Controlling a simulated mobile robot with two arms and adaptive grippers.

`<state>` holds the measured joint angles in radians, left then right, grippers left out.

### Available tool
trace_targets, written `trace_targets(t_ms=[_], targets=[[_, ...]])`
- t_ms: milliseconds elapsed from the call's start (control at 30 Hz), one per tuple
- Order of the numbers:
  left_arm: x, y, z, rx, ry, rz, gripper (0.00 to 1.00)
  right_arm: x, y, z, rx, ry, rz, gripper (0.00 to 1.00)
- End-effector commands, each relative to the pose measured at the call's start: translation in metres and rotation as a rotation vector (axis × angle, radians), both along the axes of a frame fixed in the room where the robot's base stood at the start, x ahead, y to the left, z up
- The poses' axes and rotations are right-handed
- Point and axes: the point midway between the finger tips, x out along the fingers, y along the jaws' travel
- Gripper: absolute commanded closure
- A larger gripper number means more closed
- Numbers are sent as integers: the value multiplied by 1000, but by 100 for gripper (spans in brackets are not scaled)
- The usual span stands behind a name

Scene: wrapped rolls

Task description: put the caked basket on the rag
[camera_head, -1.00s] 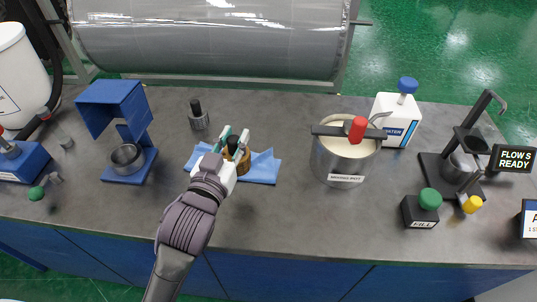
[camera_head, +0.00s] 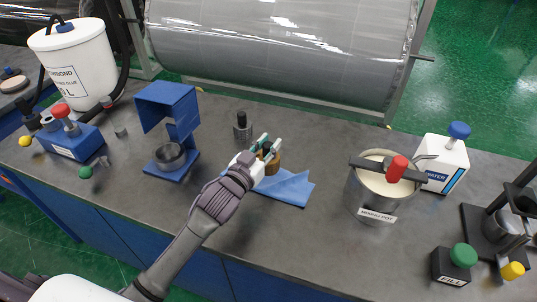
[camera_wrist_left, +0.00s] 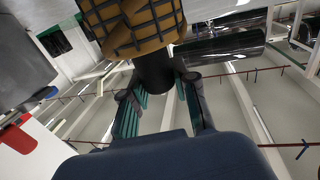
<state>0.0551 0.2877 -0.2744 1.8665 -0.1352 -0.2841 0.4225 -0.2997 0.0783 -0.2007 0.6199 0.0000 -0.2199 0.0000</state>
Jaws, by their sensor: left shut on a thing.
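The caked basket (camera_head: 273,163) is brown with a dark grid and a black knob on top. In the head view it is at the rear edge of the blue rag (camera_head: 290,188); I cannot tell whether it touches the rag or hangs just above it. My left gripper (camera_head: 265,146) is shut on the basket's black knob. The left wrist view shows the basket (camera_wrist_left: 135,22) large at the top, its knob between the green finger pads of the gripper (camera_wrist_left: 155,108). Part of the rag is hidden behind the gripper. My right gripper is not in view.
A small metal cup with a black top (camera_head: 242,130) stands close behind the gripper. The blue stand (camera_head: 178,125) is to the left. The mixing pot (camera_head: 378,192) and the water bottle (camera_head: 443,165) are to the right. The grey counter in front of the rag (camera_head: 290,235) is clear.

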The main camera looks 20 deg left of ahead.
Motion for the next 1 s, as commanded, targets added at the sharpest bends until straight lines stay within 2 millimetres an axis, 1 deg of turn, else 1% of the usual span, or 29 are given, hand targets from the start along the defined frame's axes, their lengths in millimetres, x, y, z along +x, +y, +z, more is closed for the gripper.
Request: trace_targets(t_ms=[100,200,267,567,1000], targets=[[0,0,-18,-1,4,1,100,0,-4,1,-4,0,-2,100],[0,0,-32,0,3,1,100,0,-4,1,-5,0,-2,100],[0,0,-37,0,1,1,100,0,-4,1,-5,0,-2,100],[0,0,-39,0,0,0,100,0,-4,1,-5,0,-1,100],[-1,0,-56,1,12,1,100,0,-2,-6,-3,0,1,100]])
